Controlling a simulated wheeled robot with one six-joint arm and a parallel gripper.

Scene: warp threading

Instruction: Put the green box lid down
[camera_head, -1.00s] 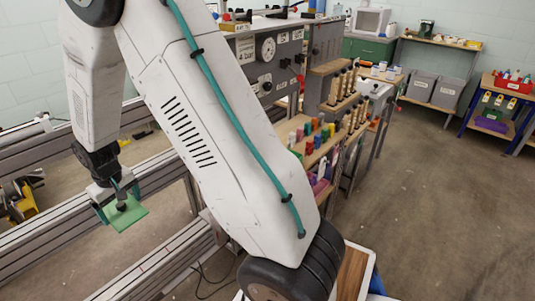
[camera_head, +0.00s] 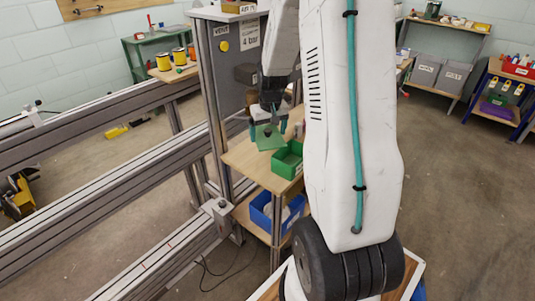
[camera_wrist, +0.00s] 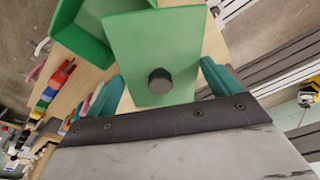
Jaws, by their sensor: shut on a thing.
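The green box lid (camera_head: 268,138) is a flat green plate with a dark round knob at its middle. My gripper (camera_head: 268,128) is shut on it. In the wrist view the lid (camera_wrist: 165,55) sits between the teal fingers of my gripper (camera_wrist: 163,88). The lid appears held above the wooden shelf, beside and a little behind the green box (camera_head: 288,160). The open green box (camera_wrist: 85,35) also shows in the wrist view, at the upper left, partly overlapped by the lid. I cannot tell the exact gap below the lid.
The wooden shelf top (camera_head: 245,157) has bare room left of the green box. A blue bin (camera_head: 275,212) stands on the shelf below. A metal frame post (camera_head: 212,100) rises close on the left. Colourful pegs (camera_wrist: 50,90) show in the wrist view.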

